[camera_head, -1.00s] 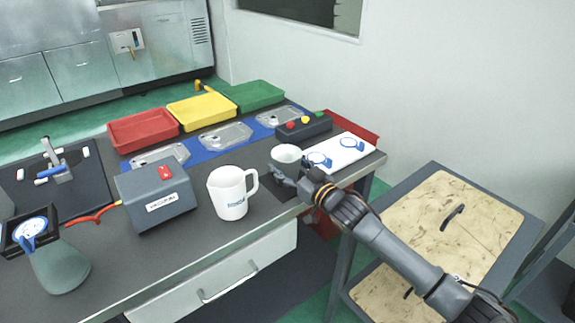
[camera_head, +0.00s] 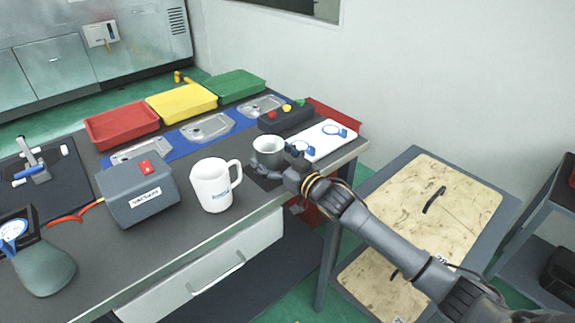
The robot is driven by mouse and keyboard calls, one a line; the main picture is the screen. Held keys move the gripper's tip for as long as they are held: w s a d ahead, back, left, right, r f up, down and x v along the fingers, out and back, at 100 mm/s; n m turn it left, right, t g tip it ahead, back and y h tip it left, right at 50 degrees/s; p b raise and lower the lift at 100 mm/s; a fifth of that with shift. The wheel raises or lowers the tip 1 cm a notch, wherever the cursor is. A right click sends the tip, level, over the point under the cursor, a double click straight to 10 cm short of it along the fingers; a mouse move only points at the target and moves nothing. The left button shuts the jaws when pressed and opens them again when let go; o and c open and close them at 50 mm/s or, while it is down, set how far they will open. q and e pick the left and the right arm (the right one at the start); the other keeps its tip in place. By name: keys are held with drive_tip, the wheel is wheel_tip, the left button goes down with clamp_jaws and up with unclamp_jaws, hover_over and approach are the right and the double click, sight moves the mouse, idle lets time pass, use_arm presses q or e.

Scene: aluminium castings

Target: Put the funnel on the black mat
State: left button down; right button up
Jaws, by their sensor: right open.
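A pale, round, cup-shaped vessel (camera_head: 268,147), which seems to be the funnel, stands upright near the table's right front edge. A small dark mat (camera_head: 259,181) shows around its front. The vessel appears to be on this mat, though its base is partly hidden. My right gripper (camera_head: 270,170) is open, low at the vessel's front side, with fingers close to it; I cannot tell if they touch. My left gripper is not in view.
A white jug (camera_head: 212,187) stands just left of the mat. A grey box (camera_head: 137,193) is farther left. A white board with blue rings (camera_head: 322,140) and a button box (camera_head: 285,117) lie behind and right. Red, yellow and green trays (camera_head: 122,126) line the back.

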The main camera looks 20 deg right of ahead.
drive_tip(key=p+v, duration=0.4)
drive_tip(key=v, duration=0.7)
drive_tip(key=shift+p, duration=0.4)
drive_tip(key=shift+s, duration=0.15)
drive_tip(key=s+d+f+m+g+h, duration=0.1)
drive_tip(key=d+f+g+h, duration=0.1)
drive_tip(key=f, duration=0.7)
drive_tip(key=s+d+f+m+g+h, duration=0.1)
drive_tip(key=s+d+f+h, duration=0.15)
drive_tip(key=f, duration=0.75)
drive_tip(key=s+d+f+g+h, duration=0.1)
drive_tip(key=s+f+g, duration=0.1)
drive_tip(key=s+f, duration=0.6)
drive_tip(key=s+d+f+g, duration=0.1)
drive_tip(key=s+f+g, duration=0.25)
drive_tip(key=f, duration=0.85)
drive_tip(key=s+a+f+g, duration=0.2)
drive_tip(key=s+f, duration=0.3)
drive_tip(key=s, duration=0.6)
drive_tip(key=s+a+f+g, duration=0.2)
drive_tip(key=s+f, duration=0.4)
drive_tip(key=s, duration=0.6)
drive_tip(key=s+a+f+g, duration=0.3)
drive_tip(key=s+f, duration=0.2)
drive_tip(key=s, duration=0.6)
drive_tip(key=shift+s+f+h, duration=0.2)
drive_tip(key=shift+f+h, duration=0.15)
drive_tip(key=shift+f, duration=0.05)
